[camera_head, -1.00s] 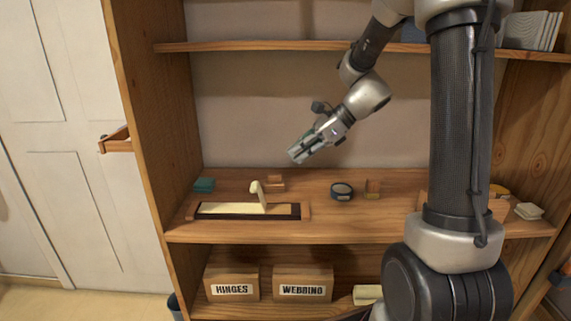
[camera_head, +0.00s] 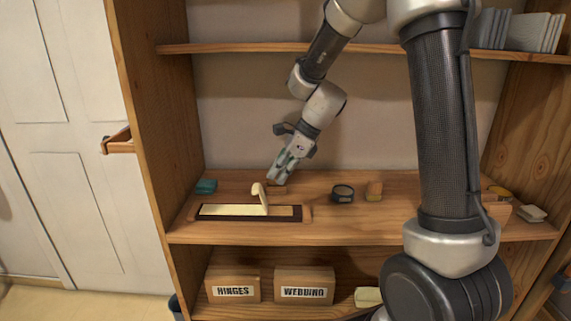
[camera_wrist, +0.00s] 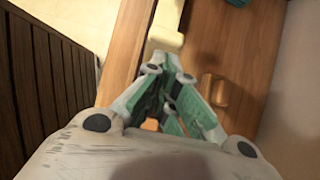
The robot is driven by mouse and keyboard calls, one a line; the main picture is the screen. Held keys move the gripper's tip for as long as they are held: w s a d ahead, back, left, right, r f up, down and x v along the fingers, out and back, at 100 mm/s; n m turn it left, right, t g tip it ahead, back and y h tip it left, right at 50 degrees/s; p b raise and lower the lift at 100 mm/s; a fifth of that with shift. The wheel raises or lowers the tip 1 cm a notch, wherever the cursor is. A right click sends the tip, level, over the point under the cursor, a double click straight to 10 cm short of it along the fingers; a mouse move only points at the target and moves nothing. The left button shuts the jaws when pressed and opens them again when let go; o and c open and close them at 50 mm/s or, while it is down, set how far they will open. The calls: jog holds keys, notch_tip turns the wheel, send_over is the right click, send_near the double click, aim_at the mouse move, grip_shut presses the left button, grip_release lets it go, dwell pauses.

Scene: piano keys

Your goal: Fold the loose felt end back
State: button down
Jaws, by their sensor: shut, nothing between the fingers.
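A cream felt strip (camera_head: 228,210) lies in a dark-edged tray on the shelf. Its loose end (camera_head: 260,197) stands up from the strip near the right part and curls over to the left at the top. My gripper (camera_head: 274,179) is shut and empty, pointing down and left, above and behind the loose end, apart from it in the head view. In the wrist view my gripper (camera_wrist: 160,72) has its fingers together, and the pale loose end (camera_wrist: 165,38) shows just beyond the fingertips. Whether they touch is unclear there.
A small wooden block (camera_head: 278,182) sits behind the tray, close to the gripper. A teal block (camera_head: 206,186) is at the back left, a dark round tin (camera_head: 342,193) and another wooden block (camera_head: 374,190) to the right. An upper shelf (camera_head: 240,48) runs above.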

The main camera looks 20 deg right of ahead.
aim_at(262, 193)
jog(key=shift+x, duration=1.8)
jog(key=shift+w+a, duration=0.2)
jog(key=shift+a, duration=0.5)
jog(key=shift+d+f, duration=0.1)
jog(key=shift+d, duration=0.05)
